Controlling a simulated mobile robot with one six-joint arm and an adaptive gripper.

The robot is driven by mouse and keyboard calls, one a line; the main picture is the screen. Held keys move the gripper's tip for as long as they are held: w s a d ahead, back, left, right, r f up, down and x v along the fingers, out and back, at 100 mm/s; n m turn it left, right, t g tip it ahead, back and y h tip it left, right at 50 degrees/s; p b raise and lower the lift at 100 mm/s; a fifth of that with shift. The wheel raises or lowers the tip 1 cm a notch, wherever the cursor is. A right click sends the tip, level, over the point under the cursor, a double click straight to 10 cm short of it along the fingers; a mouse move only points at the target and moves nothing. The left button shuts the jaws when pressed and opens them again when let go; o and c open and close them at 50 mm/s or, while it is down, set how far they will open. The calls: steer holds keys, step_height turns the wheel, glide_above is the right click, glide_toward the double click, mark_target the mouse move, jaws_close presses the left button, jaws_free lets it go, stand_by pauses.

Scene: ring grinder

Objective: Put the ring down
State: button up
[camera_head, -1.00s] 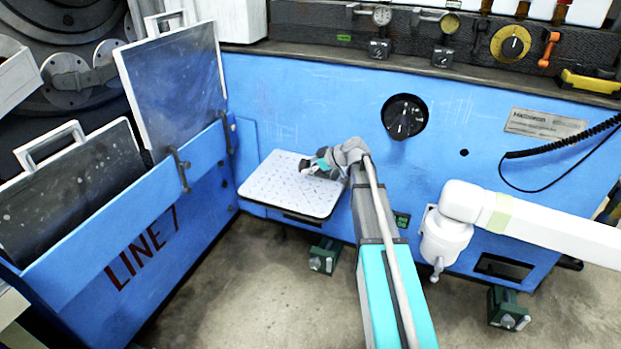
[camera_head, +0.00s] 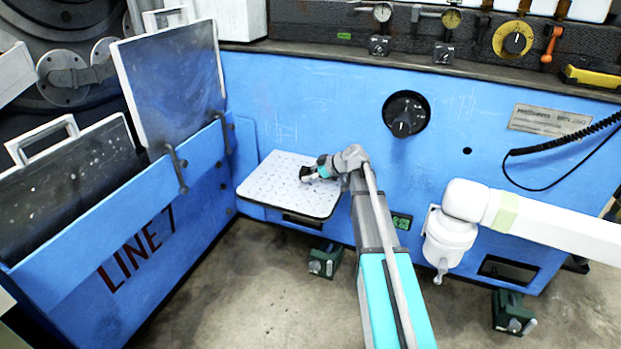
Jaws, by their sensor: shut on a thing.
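My gripper (camera_head: 308,174) is at the end of my grey and teal arm, low over the right part of a light patterned plate (camera_head: 268,188) that juts from the blue machine. The gripper is small in this view and its fingers look dark. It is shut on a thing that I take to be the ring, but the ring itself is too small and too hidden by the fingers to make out. I cannot tell whether the held thing touches the plate.
The blue machine front (camera_head: 330,95) stands behind the plate. A blue side panel (camera_head: 150,235) marked LINE 7 holds framed dark panels (camera_head: 180,85) at the left. A white pipe-like arm (camera_head: 545,222) reaches in from the right. The left of the plate is clear.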

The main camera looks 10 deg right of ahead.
steer(key=shift+f, duration=0.15)
steer(key=shift+f, duration=0.15)
steer(key=o, duration=1.1)
steer(key=shift+r, duration=0.25)
steer(key=shift+s+d+r+p, duration=0.35)
steer(key=shift+r+p, duration=0.05)
steer(key=shift+p, duration=0.1)
steer(key=p+v, duration=0.5)
steer(key=v, duration=0.4)
steer(key=shift+s+r, duration=0.1)
steer(key=shift+s, duration=0.05)
steer(key=shift+s+d+r+p, duration=0.3)
steer(key=shift+s+d+p, duration=0.1)
steer(key=shift+d, duration=0.15)
